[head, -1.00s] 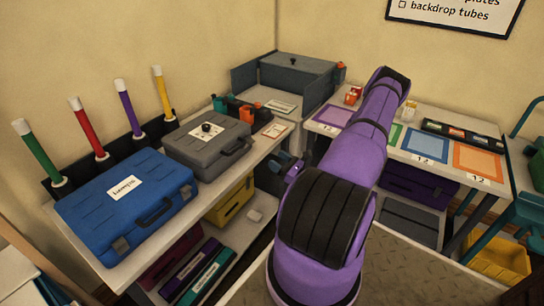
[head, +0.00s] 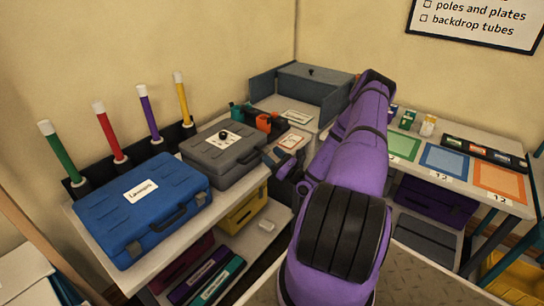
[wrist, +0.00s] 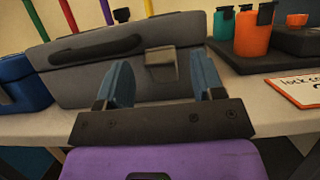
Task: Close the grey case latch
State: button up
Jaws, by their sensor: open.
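The grey case (head: 240,160) lies shut-lidded on the left bench, right of the blue case. In the wrist view the grey case (wrist: 85,82) fills the middle, its dark handle (wrist: 95,48) at left. Its metal latch (wrist: 162,66) is on the front face, right of the handle; I cannot tell exactly how far its flap stands out. My gripper (wrist: 162,72) is open and empty, its blue fingers either side of the latch in the picture. Contact cannot be told. In the head view my gripper (head: 280,162) is just right of the grey case, partly hidden by my arm.
The blue case (head: 145,210) stands left of the grey one, with coloured tubes behind. A grey open-fronted box (head: 310,88) stands in the corner.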

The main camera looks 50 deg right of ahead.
jog(key=shift+w+r, duration=0.1)
jog(key=shift+w, duration=0.1)
jog(key=c, duration=0.9)
jog(key=shift+w+r+g, duration=0.2)
jog(key=shift+r+g, duration=0.1)
jog(key=shift+g, duration=0.5)
jog(key=shift+c, duration=0.2)
jog(key=o, duration=0.9)
jog(key=shift+h, duration=0.3)
jog(key=shift+o, duration=0.2)
jog(key=shift+a+f, duration=0.15)
